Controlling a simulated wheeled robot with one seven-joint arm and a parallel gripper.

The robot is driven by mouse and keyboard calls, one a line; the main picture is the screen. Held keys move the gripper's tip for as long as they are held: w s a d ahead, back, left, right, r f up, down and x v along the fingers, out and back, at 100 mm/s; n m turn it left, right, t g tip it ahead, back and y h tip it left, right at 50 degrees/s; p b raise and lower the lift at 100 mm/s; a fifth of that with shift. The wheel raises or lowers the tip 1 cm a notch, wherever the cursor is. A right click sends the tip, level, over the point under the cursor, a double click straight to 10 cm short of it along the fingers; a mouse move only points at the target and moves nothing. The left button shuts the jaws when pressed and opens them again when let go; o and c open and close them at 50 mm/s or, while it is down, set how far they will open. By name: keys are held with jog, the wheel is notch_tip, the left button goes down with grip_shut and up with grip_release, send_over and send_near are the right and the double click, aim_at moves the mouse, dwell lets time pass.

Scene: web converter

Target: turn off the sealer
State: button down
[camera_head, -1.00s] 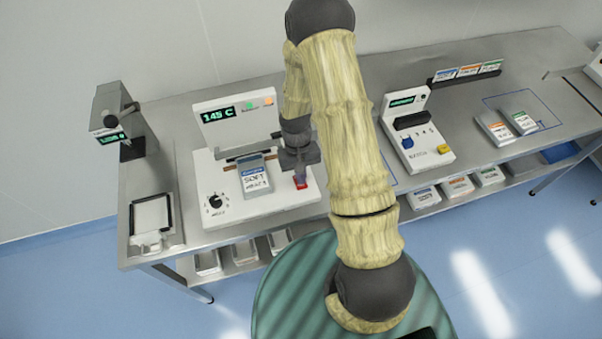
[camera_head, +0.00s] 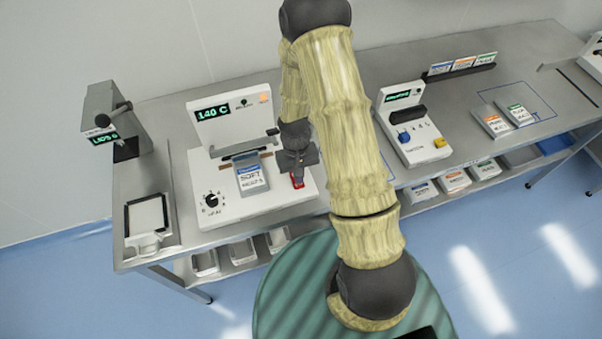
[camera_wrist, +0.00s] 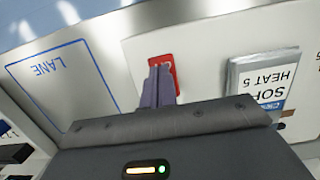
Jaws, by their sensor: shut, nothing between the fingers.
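The sealer (camera_head: 225,210) is a white machine on the steel table, with an upright back panel. Its display (camera_head: 212,112) reads 140 C in green, and an orange light (camera_head: 264,98) shows on the panel. A black dial (camera_head: 211,199) is at its front left. A "SOFT HEAT 5" pouch (camera_head: 252,174) lies across its middle. My gripper (camera_head: 298,181) is shut and empty, with its tips at the red switch (camera_head: 298,186) at the front right. In the wrist view the shut fingers (camera_wrist: 160,75) overlap the red switch (camera_wrist: 163,62) and hide part of it; contact is unclear.
A second white machine (camera_head: 415,145) with blue and yellow controls stands to the right of my arm. A weighing device with a tray (camera_head: 146,215) is at the left. Pouches (camera_head: 493,124) lie in a marked area at the right. A shelf with bins runs below.

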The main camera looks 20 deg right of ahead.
jog(key=shift+w, duration=0.15)
jog(key=shift+w+a, duration=0.15)
jog(key=shift+w, duration=0.65)
jog(key=r+p, duration=0.1)
jog(key=r, duration=0.1)
jog(key=w+r+p, duration=0.1)
jog(key=r+p, duration=0.1)
jog(key=shift+w+r, duration=0.1)
jog(key=shift+r, duration=0.1)
notch_tip(320, 180, up, 9)
jog(key=w+b, duration=0.1)
jog(key=b, duration=0.2)
jog(key=shift+w+r, duration=0.15)
jog(key=shift+w, duration=0.25)
jog(key=shift+a+b, duration=0.2)
jog(key=shift+b, duration=0.25)
